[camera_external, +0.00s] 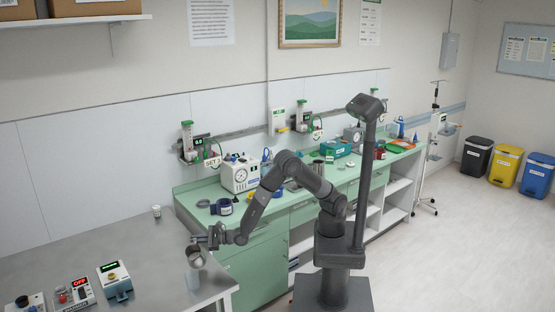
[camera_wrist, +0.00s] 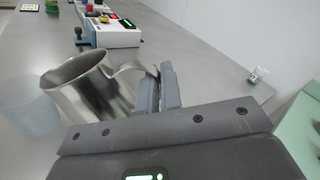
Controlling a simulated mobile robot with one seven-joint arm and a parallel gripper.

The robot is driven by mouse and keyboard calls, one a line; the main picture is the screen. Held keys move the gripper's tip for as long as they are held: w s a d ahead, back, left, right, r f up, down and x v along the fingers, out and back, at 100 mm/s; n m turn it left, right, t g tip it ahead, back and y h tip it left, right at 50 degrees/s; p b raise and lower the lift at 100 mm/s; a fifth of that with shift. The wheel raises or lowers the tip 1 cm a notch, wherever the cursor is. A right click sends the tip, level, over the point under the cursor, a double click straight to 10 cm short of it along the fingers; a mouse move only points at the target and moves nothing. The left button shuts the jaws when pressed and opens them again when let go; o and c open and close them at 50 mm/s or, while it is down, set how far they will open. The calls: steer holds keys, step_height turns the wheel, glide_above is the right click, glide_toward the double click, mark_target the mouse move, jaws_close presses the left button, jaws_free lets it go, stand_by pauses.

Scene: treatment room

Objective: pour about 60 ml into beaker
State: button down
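A metal jug (camera_wrist: 95,92) with a handle is in my gripper (camera_wrist: 160,88); the fingers are closed on its handle. In the external view my gripper (camera_external: 212,240) holds the jug (camera_external: 196,257) above the grey table, near its right edge. The jug leans, its mouth toward the upper left in the wrist view. The inside of its mouth looks dark, and I cannot tell the liquid level. A clear beaker (camera_external: 193,280) stands on the table just below the jug. The beaker (camera_wrist: 24,112) shows faintly left of the jug in the wrist view. No stream of liquid is visible.
Devices with displays (camera_external: 115,280) stand at the table's left front. A small cup (camera_external: 156,211) stands at its back edge. The green counter (camera_external: 250,252), crowded with equipment, lies to the right. The middle of the grey table (camera_external: 110,243) is clear.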

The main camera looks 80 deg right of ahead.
mark_target(195, 242)
steer(key=r, duration=0.1)
steer(key=a+r+n, duration=0.1)
steer(key=a, duration=0.1)
steer(key=shift+s+a+r+n, duration=0.2)
steer(key=shift+s+r+n, duration=0.05)
steer(key=shift+r+n, duration=0.15)
steer(key=shift+a+r+n, duration=0.35)
steer(key=shift+a+n, duration=0.2)
steer(key=shift+n, duration=0.35)
steer(key=shift+s+a+r+n, duration=0.1)
steer(key=shift+a+r+n, duration=0.25)
steer(key=shift+r+n, duration=0.25)
steer(key=shift+s+a+r+n, duration=0.1)
steer(key=shift+a+r+n, duration=0.3)
steer(key=shift+n, duration=0.2)
steer(key=shift+a+r+n, duration=0.5)
steer(key=shift+r+n, duration=0.1)
steer(key=shift+n, duration=0.1)
steer(key=shift+s+a+r+n, duration=0.1)
steer(key=shift+a+r+n, duration=0.15)
steer(key=shift+a+n, duration=0.05)
steer(key=shift+s+a+r+n+p, duration=0.1)
steer(key=shift+a+r+n+p, duration=0.15)
steer(key=shift+a+n, duration=0.25)
steer(key=shift+s+a+r+n+p, duration=0.1)
steer(key=shift+a+r+n+p, duration=0.15)
steer(key=shift+a, duration=0.45)
stand_by(0.6)
